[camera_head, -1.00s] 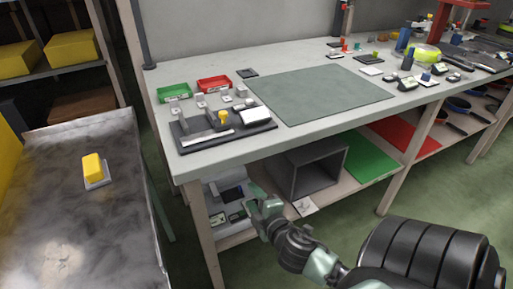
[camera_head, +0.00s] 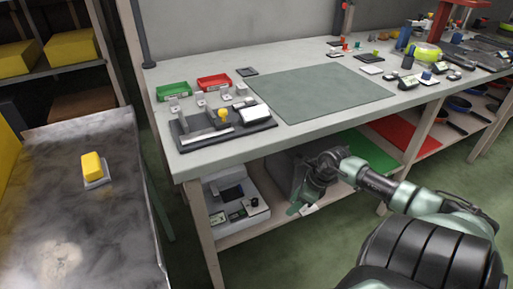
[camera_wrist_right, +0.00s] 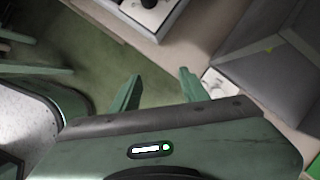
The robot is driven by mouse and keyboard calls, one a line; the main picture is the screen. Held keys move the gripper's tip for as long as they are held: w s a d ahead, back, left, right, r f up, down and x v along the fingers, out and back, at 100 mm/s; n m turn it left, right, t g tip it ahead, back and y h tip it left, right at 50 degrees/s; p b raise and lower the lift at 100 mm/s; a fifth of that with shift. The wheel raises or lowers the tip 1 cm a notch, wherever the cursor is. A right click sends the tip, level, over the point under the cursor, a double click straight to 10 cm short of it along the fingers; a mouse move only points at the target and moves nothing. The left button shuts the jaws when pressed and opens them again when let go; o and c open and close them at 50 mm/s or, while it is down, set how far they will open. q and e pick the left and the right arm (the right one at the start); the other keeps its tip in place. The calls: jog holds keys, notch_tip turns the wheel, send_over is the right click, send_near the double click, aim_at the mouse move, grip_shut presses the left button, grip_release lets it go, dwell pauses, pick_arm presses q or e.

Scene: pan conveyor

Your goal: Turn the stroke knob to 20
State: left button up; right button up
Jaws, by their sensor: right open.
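A white device (camera_head: 236,193) with a dark square panel stands on the lower shelf under the workbench. A black knob (camera_head: 254,202) sits on its front right; I cannot read any label or setting on it. In the right wrist view a black knob (camera_wrist_right: 149,3) on a white plate is cut off by the top edge. My left gripper is not in view.
A grey open box (camera_head: 284,172) stands on the shelf behind my right gripper. A small white plate (camera_wrist_right: 216,82) lies near the fingers in the wrist view. The workbench (camera_head: 215,157) edge is above the shelf. A yellow block (camera_head: 93,166) lies on the metal surface at left.

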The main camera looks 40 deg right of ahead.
aim_at(255, 200)
jog(key=w+a, duration=0.2)
jog(key=w, duration=0.1)
jog(key=w+a+b, duration=0.1)
jog(key=w, duration=0.3)
jog(key=w+a+b, duration=0.1)
jog(key=w+a, duration=0.1)
jog(key=w, duration=0.2)
jog(key=shift+a, duration=0.3)
jog(key=shift+x, duration=1)
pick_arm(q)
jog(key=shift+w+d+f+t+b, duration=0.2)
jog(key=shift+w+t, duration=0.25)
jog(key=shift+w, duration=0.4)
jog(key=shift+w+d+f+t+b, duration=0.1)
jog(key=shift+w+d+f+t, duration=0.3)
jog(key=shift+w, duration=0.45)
pick_arm(e)
jog(key=shift+f, duration=0.5)
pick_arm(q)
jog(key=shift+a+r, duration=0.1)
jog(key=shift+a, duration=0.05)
pick_arm(e)
jog(key=shift+s, duration=0.1)
grip_shut()
